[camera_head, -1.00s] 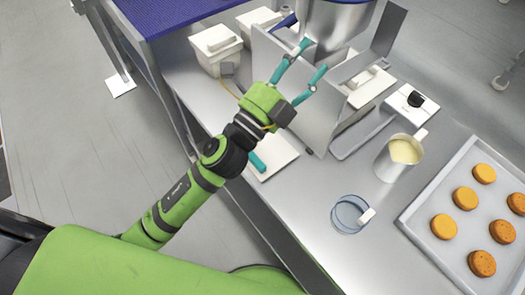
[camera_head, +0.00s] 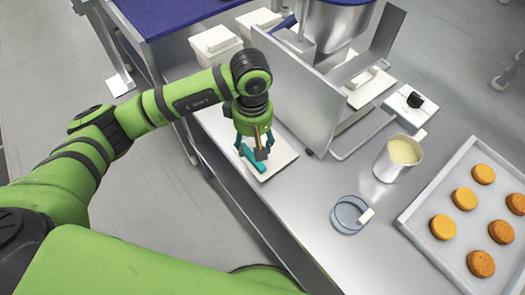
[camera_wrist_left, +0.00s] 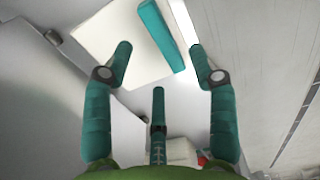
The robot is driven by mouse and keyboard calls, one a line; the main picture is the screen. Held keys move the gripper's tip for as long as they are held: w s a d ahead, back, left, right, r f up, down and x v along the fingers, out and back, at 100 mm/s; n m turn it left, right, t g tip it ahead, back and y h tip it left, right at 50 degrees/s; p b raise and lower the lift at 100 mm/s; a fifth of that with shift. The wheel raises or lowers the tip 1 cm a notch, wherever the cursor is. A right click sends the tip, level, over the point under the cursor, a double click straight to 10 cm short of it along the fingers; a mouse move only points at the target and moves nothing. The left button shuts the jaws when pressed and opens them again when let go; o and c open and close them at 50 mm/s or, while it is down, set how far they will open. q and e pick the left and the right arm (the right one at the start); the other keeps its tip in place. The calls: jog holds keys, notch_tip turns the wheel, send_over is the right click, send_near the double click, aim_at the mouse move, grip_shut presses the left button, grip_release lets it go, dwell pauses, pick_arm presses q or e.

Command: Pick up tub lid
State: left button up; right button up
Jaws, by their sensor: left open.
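My left gripper (camera_head: 254,160) is open and points down above a flat white square piece (camera_head: 284,153) near the table's left edge. In the left wrist view the gripper (camera_wrist_left: 160,52) is empty, and the white piece (camera_wrist_left: 100,30) carries a teal bar (camera_wrist_left: 160,36) on one side, lying ahead between the fingertips. I cannot tell whether this piece is a tub lid. Two white tubs with lids stand at the back: a left lid (camera_head: 215,39) and a right lid (camera_head: 258,17), both seated on their tubs. My right gripper is not in view.
A grey metal panel stand (camera_head: 290,95) rises just right of the arm, with a steel bowl (camera_head: 340,22) behind it. A jug of pale liquid (camera_head: 400,158), a clear ring-shaped dish (camera_head: 348,214) and a tray (camera_head: 460,160) of rounds are to the right. The front table stretch is clear.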

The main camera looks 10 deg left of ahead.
pick_arm(q)
notch_tip(320, 180, down, 5)
jog(key=shift+w+a+f+p, duration=0.15)
jog(key=shift+f+p, duration=0.05)
jog(key=shift+p, duration=0.95)
jog(key=shift+f, duration=0.4)
grip_shut()
